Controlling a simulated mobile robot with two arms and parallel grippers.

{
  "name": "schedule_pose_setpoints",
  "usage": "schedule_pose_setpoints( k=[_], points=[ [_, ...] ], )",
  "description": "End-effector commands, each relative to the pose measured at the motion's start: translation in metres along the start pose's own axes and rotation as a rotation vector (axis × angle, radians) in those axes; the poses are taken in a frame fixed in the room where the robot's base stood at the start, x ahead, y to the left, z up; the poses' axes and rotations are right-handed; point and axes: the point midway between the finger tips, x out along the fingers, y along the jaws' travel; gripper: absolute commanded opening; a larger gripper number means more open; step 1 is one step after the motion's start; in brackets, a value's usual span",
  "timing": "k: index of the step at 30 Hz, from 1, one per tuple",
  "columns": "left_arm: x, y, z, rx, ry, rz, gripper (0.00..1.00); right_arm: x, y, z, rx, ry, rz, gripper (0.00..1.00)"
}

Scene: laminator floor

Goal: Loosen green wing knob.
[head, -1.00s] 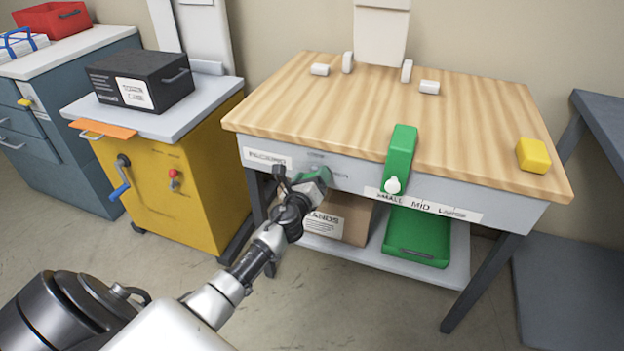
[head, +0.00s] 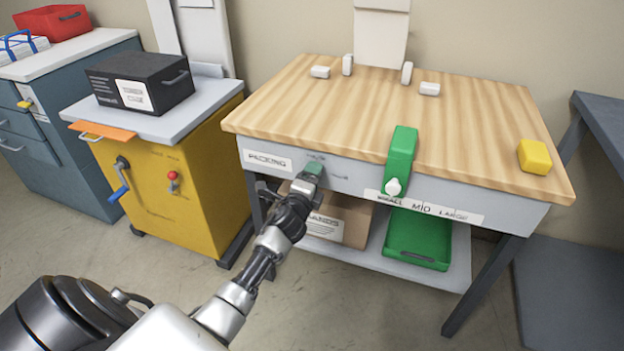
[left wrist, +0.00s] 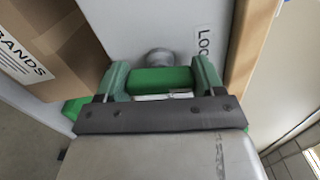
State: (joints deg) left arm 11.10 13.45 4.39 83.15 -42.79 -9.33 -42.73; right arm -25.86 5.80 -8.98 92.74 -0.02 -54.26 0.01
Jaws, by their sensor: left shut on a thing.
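The green wing knob (left wrist: 161,80) shows in the left wrist view as a green bar in front of a round grey boss (left wrist: 160,57) on the bench's grey front panel. My left gripper (left wrist: 163,74) has a teal finger on each side of the bar and is shut on it. In the head view my left gripper (head: 314,168) is at the front panel, right of the PACKING label (head: 267,161). There the gripper largely hides the knob. My right gripper is not in view.
A green slide with a white knob (head: 400,160) sits on the bench edge above a SMALL, MID, LARGE scale (head: 430,209). A cardboard box (head: 342,218) and a green tray (head: 418,240) are on the shelf below. A yellow block (head: 534,156) lies on the wooden top (head: 380,105).

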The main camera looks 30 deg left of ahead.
Motion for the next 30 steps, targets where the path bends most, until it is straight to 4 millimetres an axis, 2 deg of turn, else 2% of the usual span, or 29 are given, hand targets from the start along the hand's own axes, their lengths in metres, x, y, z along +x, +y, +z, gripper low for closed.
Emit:
schedule_pose_setpoints(
  k=[9,26,27,30],
  points=[
    [-0.0004,0.0014,-0.0002,-0.124,0.0,0.003,0.44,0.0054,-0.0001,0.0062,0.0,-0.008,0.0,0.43],
    [-0.0005,0.0017,-0.0004,-0.152,0.0,0.003,0.45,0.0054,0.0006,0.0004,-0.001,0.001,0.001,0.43],
    [-0.0005,0.0017,-0.0004,-0.152,0.0,0.003,0.74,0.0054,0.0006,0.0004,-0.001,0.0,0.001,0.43],
    [-0.0004,0.0014,-0.0003,-0.15,0.0,0.003,0.9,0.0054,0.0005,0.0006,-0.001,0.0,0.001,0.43]
  ],
)
